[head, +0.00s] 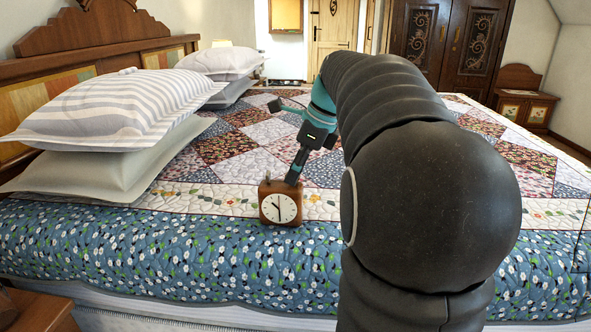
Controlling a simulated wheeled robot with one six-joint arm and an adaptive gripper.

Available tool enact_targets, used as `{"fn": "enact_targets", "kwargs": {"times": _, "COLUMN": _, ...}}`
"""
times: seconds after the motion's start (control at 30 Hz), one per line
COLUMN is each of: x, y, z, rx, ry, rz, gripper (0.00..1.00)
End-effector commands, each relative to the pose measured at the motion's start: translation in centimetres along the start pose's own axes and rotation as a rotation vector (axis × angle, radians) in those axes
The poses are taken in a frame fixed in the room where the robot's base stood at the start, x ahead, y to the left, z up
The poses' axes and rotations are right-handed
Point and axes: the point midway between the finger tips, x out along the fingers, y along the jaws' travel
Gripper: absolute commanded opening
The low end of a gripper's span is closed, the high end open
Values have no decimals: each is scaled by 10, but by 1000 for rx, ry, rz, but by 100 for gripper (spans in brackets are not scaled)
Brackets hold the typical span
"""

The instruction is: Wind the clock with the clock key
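The clock (280,208) is a small brown wooden block with a round white face and dark hands. It stands upright on the quilted bed near its front edge, its face toward me. My gripper (292,181) reaches down from the upper right to the clock's top right corner. Its fingertips are at or just behind the top edge; I cannot tell whether they touch it. A small greyish piece sticks up at the clock's top left; I cannot tell what it is. I cannot make out the clock key for certain. The finger gap is too small to judge.
Striped pillows (115,105) are stacked at the left by the wooden headboard (100,25). The patchwork quilt (225,150) is clear around the clock. My arm hides much of the bed's right side. A dark armoire (470,45) stands at the back.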

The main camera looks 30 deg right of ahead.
Motion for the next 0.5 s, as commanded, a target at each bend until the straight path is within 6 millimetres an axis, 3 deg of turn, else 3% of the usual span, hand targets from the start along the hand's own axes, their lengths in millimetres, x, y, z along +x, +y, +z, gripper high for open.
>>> {"fn": "enact_targets", "kwargs": {"times": 0.23, "x": -18, "y": -1, "z": 0, "rx": 0, "ry": -1, "rz": -3, "gripper": 34}}
{"fn": "enact_targets", "kwargs": {"times": 0.5, "x": -71, "y": -2, "z": 0, "rx": 1, "ry": -1, "rz": -4, "gripper": 34}}
